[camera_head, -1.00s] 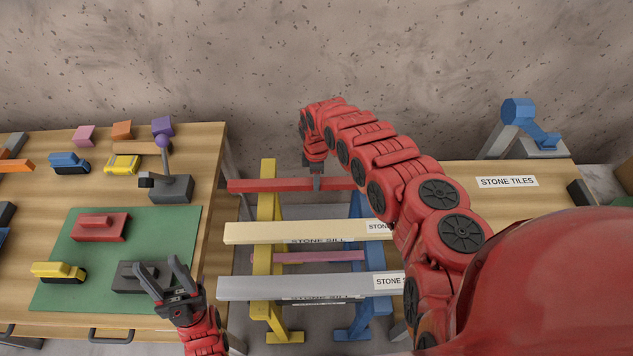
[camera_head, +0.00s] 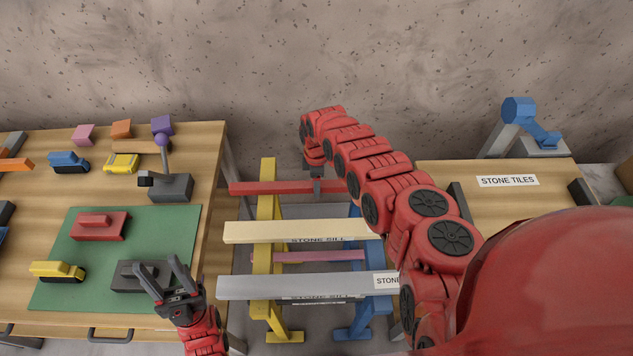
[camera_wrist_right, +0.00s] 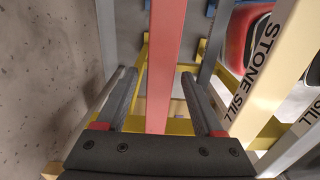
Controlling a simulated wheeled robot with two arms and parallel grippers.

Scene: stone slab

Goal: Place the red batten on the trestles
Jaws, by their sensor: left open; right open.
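The red batten (camera_head: 265,188) lies across the back of the yellow trestle (camera_head: 266,208) and runs right towards the blue trestle (camera_head: 354,212); my right arm hides its right end. I cannot tell for sure whether it touches both trestles. My right gripper (camera_head: 317,187) is over the batten. In the right wrist view the red batten (camera_wrist_right: 164,60) runs between the two spread fingers of the right gripper (camera_wrist_right: 158,76), with a gap on each side. My left gripper (camera_head: 163,276) is open and empty above the left workbench.
A cream sill (camera_head: 290,232) and a grey sill (camera_head: 295,286) lie across the trestles in front of the batten.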

